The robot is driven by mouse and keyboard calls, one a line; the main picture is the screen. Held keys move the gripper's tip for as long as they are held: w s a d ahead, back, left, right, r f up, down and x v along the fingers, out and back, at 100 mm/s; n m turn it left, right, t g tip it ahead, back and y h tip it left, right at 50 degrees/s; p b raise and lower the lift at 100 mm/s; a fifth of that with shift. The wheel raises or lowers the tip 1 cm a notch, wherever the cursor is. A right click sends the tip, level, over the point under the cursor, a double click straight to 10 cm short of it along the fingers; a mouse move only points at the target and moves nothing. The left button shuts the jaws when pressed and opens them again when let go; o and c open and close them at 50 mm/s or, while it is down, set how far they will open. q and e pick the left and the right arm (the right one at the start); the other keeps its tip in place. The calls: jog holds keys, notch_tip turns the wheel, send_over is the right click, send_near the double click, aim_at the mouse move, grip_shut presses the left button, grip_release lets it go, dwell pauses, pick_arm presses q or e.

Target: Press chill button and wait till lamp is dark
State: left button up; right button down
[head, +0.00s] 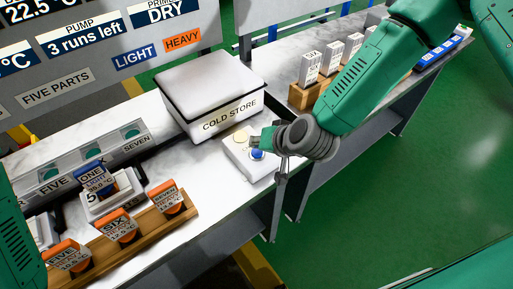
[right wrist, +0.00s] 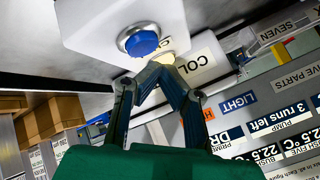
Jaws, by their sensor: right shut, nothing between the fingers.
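The chill button is a blue round button (head: 257,154) on a small white control box (head: 236,158) in front of the cold store (head: 208,95). A pale yellow lamp (head: 240,136) sits on the same box, behind the button. In the right wrist view the blue button (right wrist: 140,42) stands in a silver ring, and the lamp (right wrist: 163,58) is partly hidden by my fingers. My right gripper (head: 263,139) is shut and empty, its tips (right wrist: 156,70) close beside the button. I cannot tell whether they touch the box. My left gripper is out of view.
A wooden rack with orange-based labelled parts (head: 120,225) stands at the front left. Another wooden rack (head: 300,97) with white parts is at the back right. A display panel (head: 90,50) stands behind.

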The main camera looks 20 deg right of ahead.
aim_at(257, 152)
notch_tip(257, 152, up, 5)
jog(key=p, duration=0.4)
dwell(0.3)
dwell(0.7)
